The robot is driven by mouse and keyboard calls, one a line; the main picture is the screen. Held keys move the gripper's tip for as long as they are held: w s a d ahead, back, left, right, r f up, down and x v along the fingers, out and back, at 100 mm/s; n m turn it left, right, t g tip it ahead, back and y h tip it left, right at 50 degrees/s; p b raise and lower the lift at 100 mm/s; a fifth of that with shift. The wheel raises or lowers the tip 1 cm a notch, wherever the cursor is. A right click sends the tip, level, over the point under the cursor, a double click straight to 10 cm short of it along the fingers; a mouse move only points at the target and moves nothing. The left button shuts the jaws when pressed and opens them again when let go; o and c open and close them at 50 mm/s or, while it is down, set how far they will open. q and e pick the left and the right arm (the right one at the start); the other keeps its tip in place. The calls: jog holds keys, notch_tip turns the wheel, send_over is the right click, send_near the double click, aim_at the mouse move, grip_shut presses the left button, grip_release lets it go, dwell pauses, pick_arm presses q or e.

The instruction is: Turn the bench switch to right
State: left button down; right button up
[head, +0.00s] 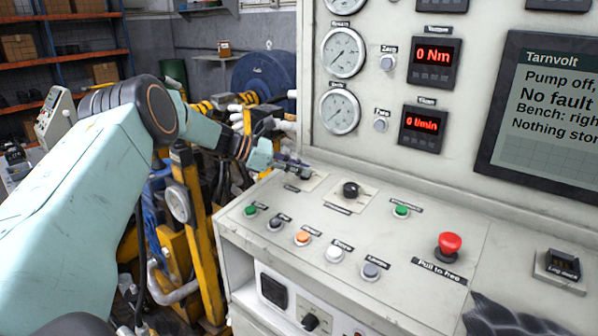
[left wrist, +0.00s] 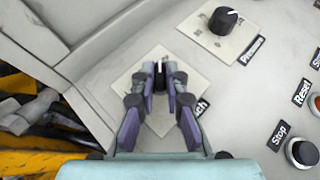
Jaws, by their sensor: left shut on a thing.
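The bench switch is a small dark knob with a white mark (left wrist: 159,68) on a pale square plate (left wrist: 128,88), at the left end of the sloped panel. Its label is mostly hidden by a finger; only "ch" shows. My left gripper (head: 300,169) reaches it from the left in the head view. In the left wrist view my left gripper (left wrist: 168,80) has its two fingertips closed on either side of the knob. In the head view the fingers hide the knob. The screen (head: 545,120) reads "Pump off", "No fault" and "Bench: righ", cut off at the edge. My right gripper is not in view.
A black pressure knob (head: 351,190) stands close to the right of the switch. Several push buttons, such as the orange one (head: 302,239), and a red emergency button (head: 449,246) stick up from the panel. Yellow-framed machinery (head: 200,240) stands left of the bench.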

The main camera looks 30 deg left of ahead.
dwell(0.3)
pick_arm(q)
jog(key=c, duration=1.4)
grip_release()
jog(key=shift+d, duration=0.1)
jog(key=v, duration=1.2)
